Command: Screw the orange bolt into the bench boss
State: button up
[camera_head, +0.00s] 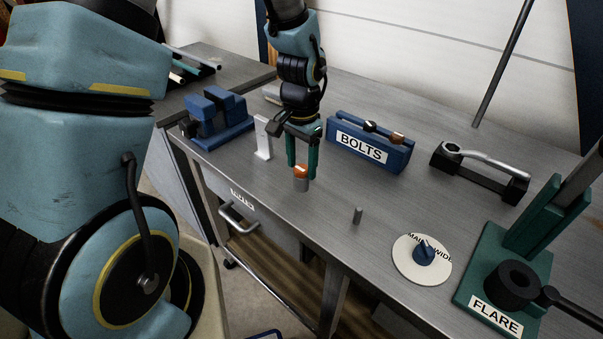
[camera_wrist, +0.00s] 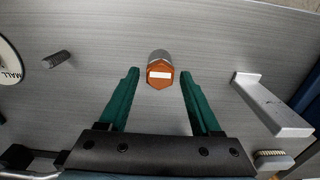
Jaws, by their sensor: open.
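An orange hex-headed bolt (camera_head: 300,170) with a white stripe across its head sits upright on top of a short grey cylinder, which looks like the bench boss (camera_head: 301,185). In the wrist view the orange head (camera_wrist: 159,78) is in front of the grey boss (camera_wrist: 158,56). How deep the bolt sits in the boss cannot be told. My gripper (camera_head: 302,171) points down over it with its green fingers open. In the wrist view the fingers of my gripper (camera_wrist: 160,73) stand on either side of the head, with a gap on both sides.
Behind stands a blue BOLTS rack (camera_head: 361,153) with an orange-topped and a dark-topped bolt. A light metal bracket (camera_head: 263,138) stands close left. A grey peg (camera_head: 357,215), a dial (camera_head: 423,259), a wrench holder (camera_head: 480,172) and a green FLARE fixture (camera_head: 497,318) are rightward.

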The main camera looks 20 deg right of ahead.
jog(key=n, duration=0.5)
jog(key=shift+n, duration=0.4)
jog(key=n, duration=0.3)
jog(key=shift+r+n+p, duration=0.2)
jog(key=shift+n+p, duration=0.15)
jog(key=shift+n, duration=0.05)
jog(key=shift+n+p, duration=0.35)
jog(key=shift+n, duration=0.85)
jog(key=n+p, duration=0.2)
jog(key=n, duration=0.1)
jog(key=shift+r+n, duration=0.15)
jog(key=shift+n, duration=0.15)
jog(key=n, duration=0.4)
jog(key=shift+f+n, duration=0.3)
jog(key=n, duration=0.4)
jog(key=shift+c, duration=0.2)
